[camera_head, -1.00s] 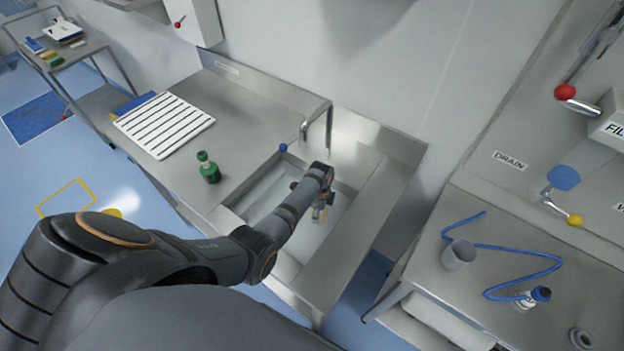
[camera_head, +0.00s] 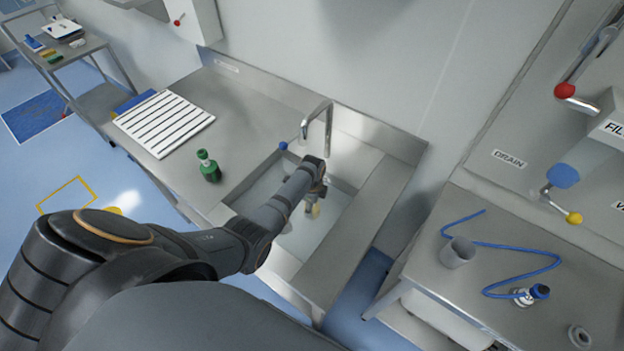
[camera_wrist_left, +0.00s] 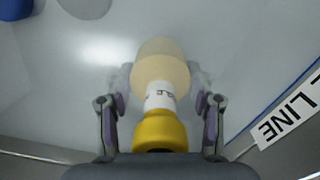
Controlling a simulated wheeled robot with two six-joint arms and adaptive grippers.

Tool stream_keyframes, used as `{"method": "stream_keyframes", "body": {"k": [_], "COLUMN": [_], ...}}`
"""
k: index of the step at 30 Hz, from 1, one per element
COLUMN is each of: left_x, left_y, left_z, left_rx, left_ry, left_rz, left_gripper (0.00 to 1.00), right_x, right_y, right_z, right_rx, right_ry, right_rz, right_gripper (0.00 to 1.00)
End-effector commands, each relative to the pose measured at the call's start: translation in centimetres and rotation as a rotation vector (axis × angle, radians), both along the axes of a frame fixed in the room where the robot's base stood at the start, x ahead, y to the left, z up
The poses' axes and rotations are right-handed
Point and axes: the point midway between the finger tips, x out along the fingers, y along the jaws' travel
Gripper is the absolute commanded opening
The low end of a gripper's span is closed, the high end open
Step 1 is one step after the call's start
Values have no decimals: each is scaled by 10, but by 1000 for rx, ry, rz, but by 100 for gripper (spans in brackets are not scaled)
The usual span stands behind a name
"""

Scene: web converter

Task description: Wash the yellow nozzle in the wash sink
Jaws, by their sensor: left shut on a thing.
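The yellow nozzle (camera_wrist_left: 160,132) has a white lettered middle band and a pale tan rounded end. It sits between the fingers of my left gripper (camera_wrist_left: 160,98), which is shut on it. In the head view my left gripper (camera_head: 314,200) reaches down over the wash sink (camera_head: 285,245), and the nozzle's pale end (camera_head: 313,210) shows below it inside the basin's outline. The curved metal tap (camera_head: 326,125) stands at the sink's back edge, just behind the gripper. I cannot tell whether water is running. My right gripper is not in view.
A small blue knob (camera_head: 283,146) is beside the tap.

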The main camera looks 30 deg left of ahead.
Motion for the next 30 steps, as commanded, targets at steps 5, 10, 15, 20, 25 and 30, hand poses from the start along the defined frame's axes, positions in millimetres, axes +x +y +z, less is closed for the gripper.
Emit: {"method": "stream_keyframes", "body": {"k": [5, 10, 15, 20, 25, 30], "left_x": [0, 0, 1, 1, 0, 1], "left_y": [0, 0, 0, 0, 0, 0], "left_z": [30, 53, 70, 91, 114, 139], "left_rx": [0, 0, 0, 1, 1, 0], "left_ry": [-1, -1, -2, -3, -3, -3], "left_rz": [0, 0, 0, 0, -1, -1], "left_gripper": [21, 21, 21, 21, 21, 21], "right_x": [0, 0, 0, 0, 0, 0], "right_y": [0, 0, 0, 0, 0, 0], "right_z": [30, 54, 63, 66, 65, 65], "right_rx": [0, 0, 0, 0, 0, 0], "right_ry": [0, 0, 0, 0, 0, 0], "right_rz": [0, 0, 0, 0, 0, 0], "right_gripper": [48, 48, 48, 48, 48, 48]}}
